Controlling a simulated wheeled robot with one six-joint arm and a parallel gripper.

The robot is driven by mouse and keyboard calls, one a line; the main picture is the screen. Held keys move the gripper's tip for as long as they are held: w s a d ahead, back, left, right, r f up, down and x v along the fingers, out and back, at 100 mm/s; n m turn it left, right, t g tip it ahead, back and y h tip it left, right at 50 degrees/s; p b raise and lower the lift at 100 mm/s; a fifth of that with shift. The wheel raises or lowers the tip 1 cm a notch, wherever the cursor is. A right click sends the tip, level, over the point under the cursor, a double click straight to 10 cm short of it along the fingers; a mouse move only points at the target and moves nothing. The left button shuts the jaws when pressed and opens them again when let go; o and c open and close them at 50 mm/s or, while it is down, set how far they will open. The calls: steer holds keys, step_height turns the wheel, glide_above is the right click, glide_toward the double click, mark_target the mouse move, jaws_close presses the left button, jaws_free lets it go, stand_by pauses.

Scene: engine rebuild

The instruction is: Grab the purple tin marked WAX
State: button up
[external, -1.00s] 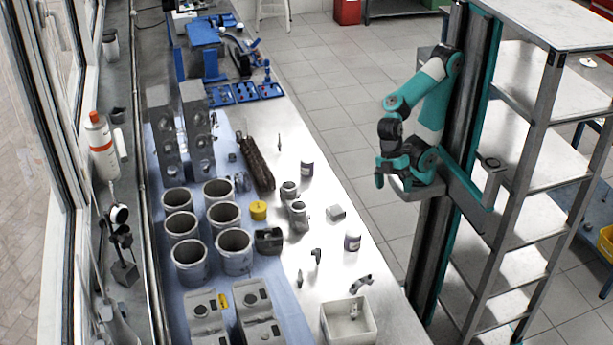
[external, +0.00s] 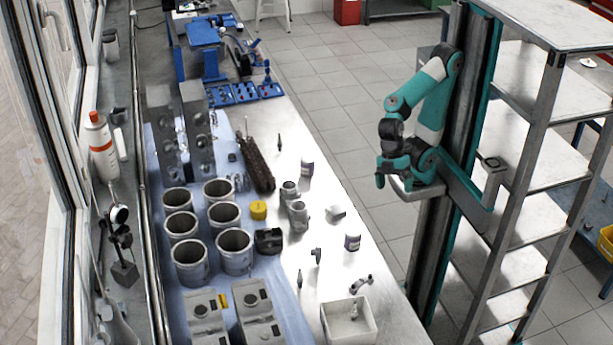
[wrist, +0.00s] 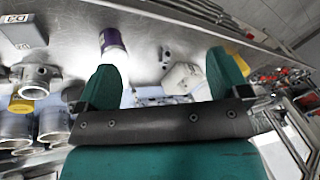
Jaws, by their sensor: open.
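Two small tins with purple and white sides stand on the metal bench in the external view. One tin (external: 352,242) is near the bench's right edge, and the other tin (external: 307,167) is farther back. No marking on either can be read. A purple tin (wrist: 112,42) shows in the wrist view, beyond and above the left finger, apart from it. My gripper (wrist: 165,78) has its two green fingers spread with nothing between them. In the external view my gripper (external: 380,181) hangs above the floor, right of the bench and away from both tins.
A white open box (external: 348,322) stands at the bench's near end. Several grey cylinders stand on the blue mat. A shelf rack (external: 540,110) stands at right.

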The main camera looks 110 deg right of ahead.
steer(key=w+d+m+h, duration=0.1)
steer(key=w+d+m, duration=0.45)
steer(key=w, duration=0.35)
steer(key=m+h, duration=0.3)
steer(key=m, duration=1.4)
glide_above(307, 159)
step_height(307, 159, down, 2)
step_height(307, 159, down, 11)
steer(key=shift+a+f+p, duration=0.1)
steer(key=shift+p, duration=1)
steer(key=shift+s+d+f+p, duration=0.15)
steer(key=shift+f+p, duration=0.1)
steer(key=shift+f, duration=0.8)
steer(key=shift+w+d+f+p, duration=0.1)
steer(key=shift+f+p, duration=0.2)
steer(key=shift+f, duration=0.7)
steer(key=shift+s+d+f+p, duration=0.15)
steer(key=shift+f+p, duration=0.1)
steer(key=shift+f, duration=0.8)
steer(key=shift+c, duration=0.5)
